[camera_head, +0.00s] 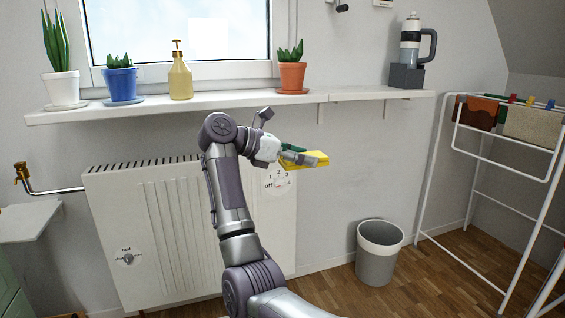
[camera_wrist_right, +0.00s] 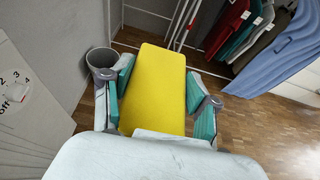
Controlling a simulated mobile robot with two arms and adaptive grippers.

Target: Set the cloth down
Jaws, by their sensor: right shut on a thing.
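The yellow cloth (camera_head: 316,159) is held in the air by my right gripper (camera_head: 300,156), in front of the wall and just right of the radiator's upper edge. In the right wrist view the cloth (camera_wrist_right: 155,85) is a flat yellow rectangle between the two green-padded fingers of the gripper (camera_wrist_right: 160,95). The gripper is shut on it. Nothing supports the cloth from below. My left gripper is in neither view.
A shelf (camera_head: 225,100) with potted plants, a yellow soap dispenser (camera_head: 180,75) and a bottle (camera_head: 411,45) runs above the arm. A radiator (camera_head: 150,230) stands behind it. A grey bin (camera_head: 379,255) and a drying rack (camera_head: 440,170) stand to the right. Wooden floor between them is clear.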

